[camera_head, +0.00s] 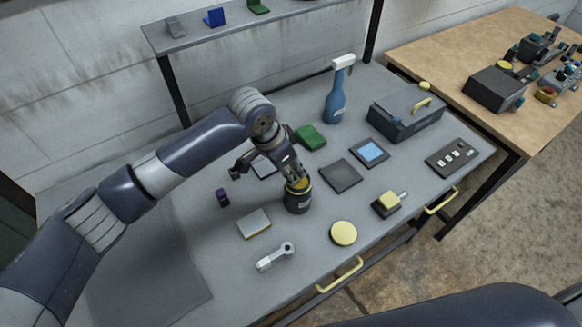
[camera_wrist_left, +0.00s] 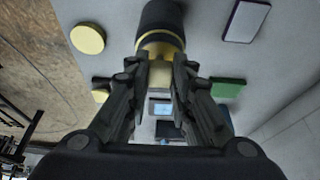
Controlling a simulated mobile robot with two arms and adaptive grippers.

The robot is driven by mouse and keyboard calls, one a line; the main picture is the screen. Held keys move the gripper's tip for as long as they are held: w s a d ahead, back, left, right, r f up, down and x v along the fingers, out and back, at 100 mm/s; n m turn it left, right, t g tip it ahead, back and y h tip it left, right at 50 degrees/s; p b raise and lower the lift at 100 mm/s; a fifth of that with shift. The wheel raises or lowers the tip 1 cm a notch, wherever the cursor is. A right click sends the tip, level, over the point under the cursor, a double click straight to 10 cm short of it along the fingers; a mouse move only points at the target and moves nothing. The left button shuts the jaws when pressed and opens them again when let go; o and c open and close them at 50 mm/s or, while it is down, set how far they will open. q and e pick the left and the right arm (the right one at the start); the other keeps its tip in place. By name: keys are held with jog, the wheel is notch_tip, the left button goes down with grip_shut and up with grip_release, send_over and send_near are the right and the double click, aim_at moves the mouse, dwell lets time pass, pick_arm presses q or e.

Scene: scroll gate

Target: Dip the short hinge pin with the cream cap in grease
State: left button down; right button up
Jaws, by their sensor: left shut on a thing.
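My left gripper (camera_head: 298,183) points down at a dark round pot with a yellow band (camera_head: 298,203) on the grey bench. In the left wrist view the fingers of my left gripper (camera_wrist_left: 160,76) are shut on a cream cap (camera_wrist_left: 159,74), taken to be the short hinge pin's. The pot (camera_wrist_left: 160,18) lies straight beyond the cap, with its yellow band facing me. The pin's shank is hidden, so I cannot tell how deep it sits in the pot. Grease is not visible. My right gripper is out of view.
Around the pot lie a grey-and-yellow block (camera_head: 254,223), a grey wrench-like part (camera_head: 275,257), a yellow disc (camera_head: 343,233) and a dark square pad (camera_head: 342,175). A blue spray bottle (camera_head: 338,97) and a grey toolbox (camera_head: 405,115) stand behind. The bench's left front is clear.

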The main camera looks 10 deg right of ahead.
pick_arm(q)
jog(key=shift+s+f+p, duration=0.1)
jog(key=shift+f+p, duration=0.05)
jog(key=shift+p, duration=0.2)
dwell(1.4)
notch_tip(320, 180, up, 5)
jog(key=p, duration=0.4)
jog(key=shift+f+p, duration=0.1)
jog(key=shift+p, duration=0.25)
jog(key=shift+r, duration=1.2)
